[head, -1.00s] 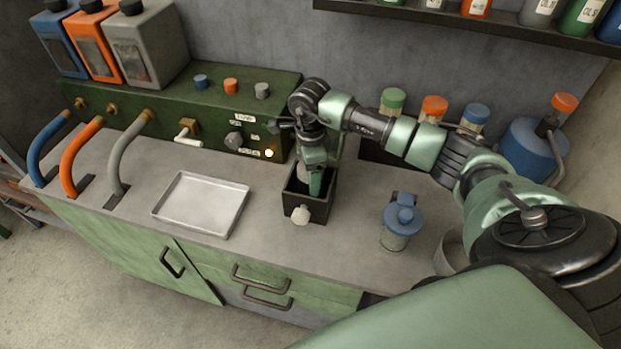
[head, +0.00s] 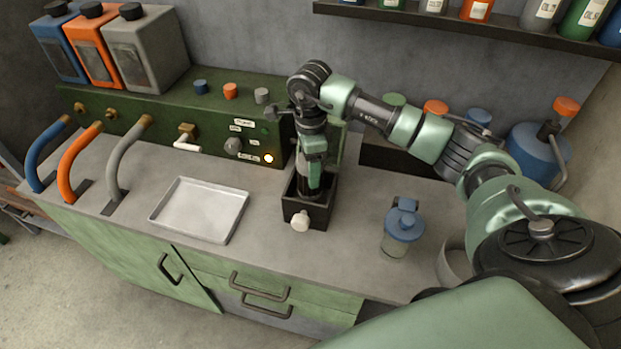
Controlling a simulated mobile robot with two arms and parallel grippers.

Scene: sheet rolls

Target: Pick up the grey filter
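A small grey cylinder (head: 262,96), which may be the grey filter, stands on top of the green machine box (head: 190,115), right of an orange one and a blue one. My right gripper (head: 309,197) points down into a small open black box (head: 318,213) on the counter, below and to the right of that cylinder. Its fingertips are hidden inside the box, so I cannot see whether they are open or hold anything. My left gripper is not in view.
A metal tray (head: 200,209) lies left of the black box. A blue-lidded jar (head: 402,228) stands to its right. Blue, orange and grey hoses (head: 127,160) rise at the left. Jars stand behind my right arm. Counter between tray and black box is clear.

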